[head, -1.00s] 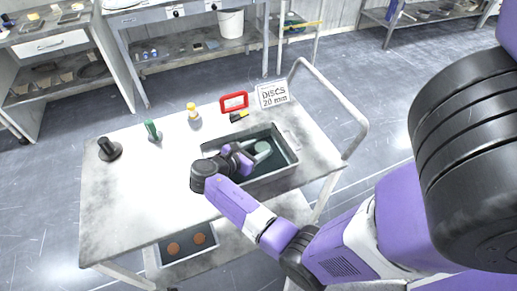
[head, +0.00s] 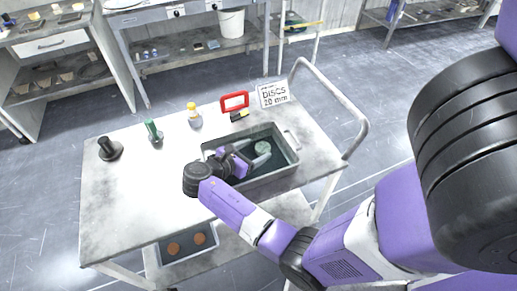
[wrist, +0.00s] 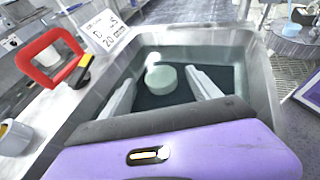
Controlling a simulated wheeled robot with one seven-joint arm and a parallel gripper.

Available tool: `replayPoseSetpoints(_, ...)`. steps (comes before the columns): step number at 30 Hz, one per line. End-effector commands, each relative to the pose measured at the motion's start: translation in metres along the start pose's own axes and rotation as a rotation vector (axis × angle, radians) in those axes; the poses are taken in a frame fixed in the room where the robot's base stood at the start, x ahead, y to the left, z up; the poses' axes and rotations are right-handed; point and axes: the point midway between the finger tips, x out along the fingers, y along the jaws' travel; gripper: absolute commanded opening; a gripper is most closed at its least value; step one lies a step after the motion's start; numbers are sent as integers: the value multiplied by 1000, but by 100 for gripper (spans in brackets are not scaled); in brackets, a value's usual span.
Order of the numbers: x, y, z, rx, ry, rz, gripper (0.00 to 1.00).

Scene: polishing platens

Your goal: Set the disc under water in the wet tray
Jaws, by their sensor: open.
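The wet tray (head: 293,163) is a grey metal basin with dark water, set on the right part of the cart top; it also shows in the wrist view (wrist: 262,75). The pale green disc (head: 262,148) lies in the tray and appears to be in the water. In the wrist view the disc (wrist: 161,79) is beyond and between the fingertips. My gripper (head: 256,157) is open over the tray, its fingers (wrist: 156,85) apart with a gap to the disc. Whether the disc is fully covered by water is hard to tell.
A red frame (head: 235,101) and a white sign reading DISCS 20 mm (head: 273,95) stand behind the tray. A yellow-capped bottle (head: 194,116), a green-handled tool (head: 153,131) and a black-handled tool (head: 109,148) stand to the left. The cart's front left top is clear.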

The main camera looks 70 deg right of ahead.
Motion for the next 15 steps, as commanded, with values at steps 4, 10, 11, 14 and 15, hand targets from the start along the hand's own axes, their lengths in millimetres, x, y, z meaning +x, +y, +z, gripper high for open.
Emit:
replayPoseSetpoints(4,-32,1,-2,0,1,6,72)
replayPoseSetpoints(10,-70,1,-1,1,2,3,72)
replayPoseSetpoints(11,-75,1,-1,0,2,3,72)
replayPoseSetpoints(14,-86,1,-1,0,1,2,72)
replayPoseSetpoints(15,-90,1,-1,0,1,2,72)
